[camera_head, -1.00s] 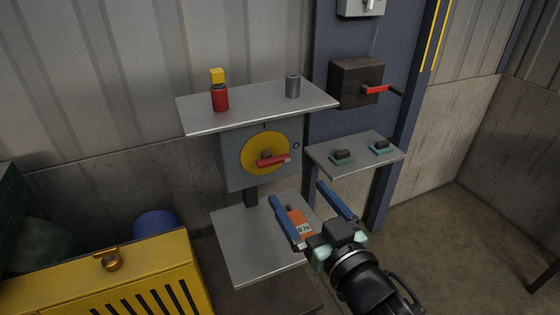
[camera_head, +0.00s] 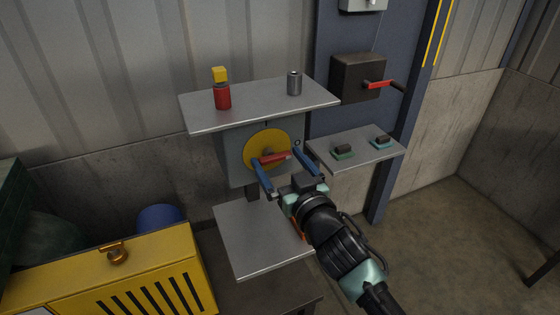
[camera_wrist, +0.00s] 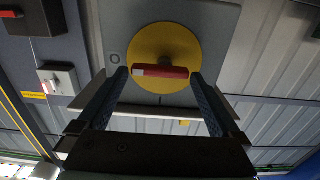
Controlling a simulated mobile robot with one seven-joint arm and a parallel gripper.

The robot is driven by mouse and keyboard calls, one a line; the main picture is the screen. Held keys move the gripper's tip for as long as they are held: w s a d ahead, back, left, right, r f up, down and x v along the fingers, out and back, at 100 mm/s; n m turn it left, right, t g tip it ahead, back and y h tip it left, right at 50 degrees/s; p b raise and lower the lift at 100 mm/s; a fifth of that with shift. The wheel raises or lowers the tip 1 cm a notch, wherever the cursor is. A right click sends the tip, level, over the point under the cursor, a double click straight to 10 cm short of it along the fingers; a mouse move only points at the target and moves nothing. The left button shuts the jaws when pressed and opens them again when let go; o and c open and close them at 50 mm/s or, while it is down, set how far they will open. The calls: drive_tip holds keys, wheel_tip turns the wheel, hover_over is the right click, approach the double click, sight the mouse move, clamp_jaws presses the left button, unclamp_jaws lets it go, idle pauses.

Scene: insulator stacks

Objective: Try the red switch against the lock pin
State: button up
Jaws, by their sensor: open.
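The red switch handle (camera_head: 273,158) sits on a yellow disc (camera_head: 262,139) on the front of a grey box (camera_head: 233,163). In the wrist view, the handle (camera_wrist: 165,72) lies nearly level across the disc (camera_wrist: 165,45). My gripper (camera_head: 277,160) is open, with one blue finger toward each end of the handle. In the wrist view my fingertips (camera_wrist: 159,73) flank the handle with a small gap at each side. I cannot tell how deep they reach. I cannot make out a lock pin.
The upper shelf (camera_head: 265,108) holds a red padlock-like piece with a yellow top (camera_head: 222,95) and a grey cylinder (camera_head: 294,83). A right shelf (camera_head: 365,155) holds two small dark-handled blocks. The lower shelf (camera_head: 250,245) is mostly bare; an orange piece (camera_head: 299,228) is mostly hidden by my arm.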

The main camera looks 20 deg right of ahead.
drive_tip(key=shift+c, duration=0.3)
drive_tip(key=c, duration=1)
drive_tip(key=shift+n, duration=0.8)
drive_tip(key=o, duration=1.1)
drive_tip(key=shift+c, duration=0.2)
drive_tip(key=shift+s, duration=0.1)
drive_tip(key=s+b, duration=0.3)
drive_tip(key=s, duration=1)
drive_tip(key=shift+d, duration=0.2)
drive_tip(key=shift+w, duration=0.1)
